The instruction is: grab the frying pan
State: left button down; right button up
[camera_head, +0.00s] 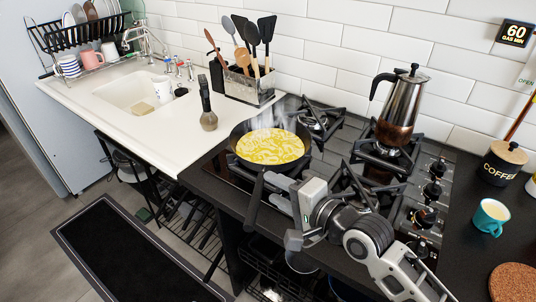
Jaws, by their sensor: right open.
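The black frying pan (237,137) sits on the left front burner of the hob, with a yellow egg-like food (270,146) in it and steam rising. Its dark handle (254,203) points toward the front edge of the counter. My right gripper (277,192) is open, just right of the handle, with its fingers pointing left toward it. I cannot tell whether a finger touches the handle. My left gripper is out of view.
A moka pot (397,105) stands on the right rear burner, behind my right arm. A utensil holder (246,86) and a pepper mill (207,108) stand left of the hob. A teal mug (490,217) and coffee jar (501,163) are at the right.

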aim_at(263, 182)
jog(key=x, duration=0.5)
jog(key=shift+a+f, duration=0.1)
jog(key=shift+a, duration=0.1)
grip_shut()
dwell(1.1)
jog(key=shift+r, duration=0.25)
